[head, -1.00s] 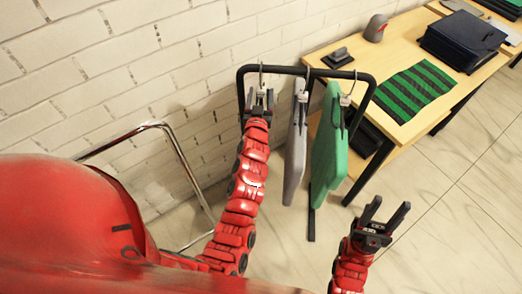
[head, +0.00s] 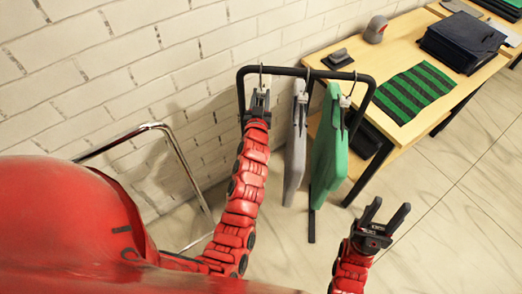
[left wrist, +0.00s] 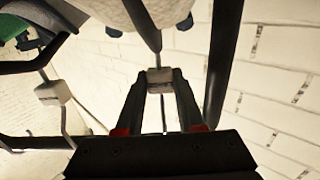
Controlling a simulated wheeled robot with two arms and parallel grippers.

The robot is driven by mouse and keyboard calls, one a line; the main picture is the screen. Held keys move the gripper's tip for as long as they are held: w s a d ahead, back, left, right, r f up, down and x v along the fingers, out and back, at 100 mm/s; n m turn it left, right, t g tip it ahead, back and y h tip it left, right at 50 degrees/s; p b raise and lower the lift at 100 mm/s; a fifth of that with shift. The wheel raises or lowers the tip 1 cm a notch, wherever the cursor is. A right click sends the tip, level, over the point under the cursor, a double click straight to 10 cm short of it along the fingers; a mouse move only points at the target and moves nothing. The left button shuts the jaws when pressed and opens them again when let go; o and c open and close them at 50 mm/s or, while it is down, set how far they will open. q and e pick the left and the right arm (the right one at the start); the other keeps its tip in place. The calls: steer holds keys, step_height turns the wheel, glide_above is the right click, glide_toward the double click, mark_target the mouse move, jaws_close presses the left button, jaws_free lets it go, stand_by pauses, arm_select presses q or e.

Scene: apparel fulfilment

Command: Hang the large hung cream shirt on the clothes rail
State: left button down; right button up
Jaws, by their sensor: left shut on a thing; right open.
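The black clothes rail (head: 325,73) stands by the white brick wall. My left gripper (head: 260,97) is at the rail's left end, just under its top bar. It is shut on a small pale block (left wrist: 160,76) on a hanger's neck, and a metal hook (head: 261,76) shows above it at the bar. Whether the hook bears on the bar is unclear. A cream shape with dark clips (left wrist: 95,10), likely the cream shirt, shows at the top of the left wrist view; my arm hides it in the head view. My right gripper (head: 387,212) is open and empty, low right.
A grey garment (head: 296,150) and a green garment (head: 330,150) hang right of my left gripper. A wooden table (head: 400,140) with a green striped cloth (head: 417,92) stands to the right. A chrome frame (head: 180,165) stands left of my left arm.

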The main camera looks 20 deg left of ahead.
mark_target(261, 87)
arm_select(q)
steer(key=shift+r+p, duration=1.2)
steer(key=shift+r, duration=0.6)
steer(key=shift+v, duration=2.5)
steer(key=shift+s+d, duration=0.1)
steer(key=shift+s, duration=0.4)
